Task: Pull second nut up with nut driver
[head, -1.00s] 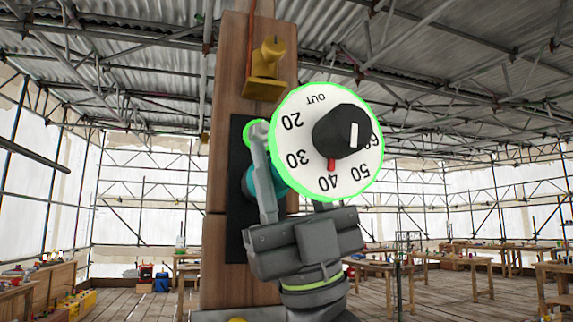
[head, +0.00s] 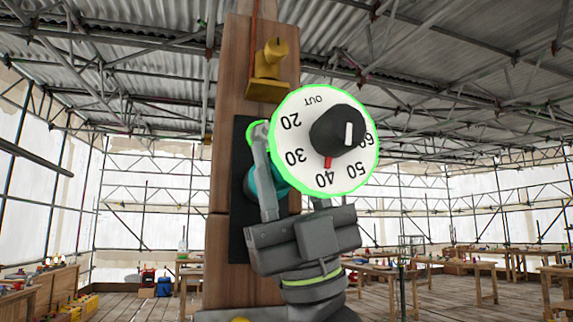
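The nut driver has a large round white dial (head: 300,178) with a green rim, numbers, a black knob and a red pointer near 40. Its teal body (head: 262,188) shows behind the dial, in front of a dark plate (head: 238,205) on an upright timber post. My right gripper (head: 290,190) comes up from below with its fingers spread around the teal body, apparently gripping it. One finger shows left of the body; the other is mostly hidden behind the dial. The nuts and the driver's working end are hidden. My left gripper is not in view.
The timber post (head: 227,255) rises behind the tool. A brass-coloured fitting (head: 268,68) sticks out above the dial, with a red cable (head: 256,30) running up. Workbenches (head: 470,268) stand well back. The air to the right of the dial is clear.

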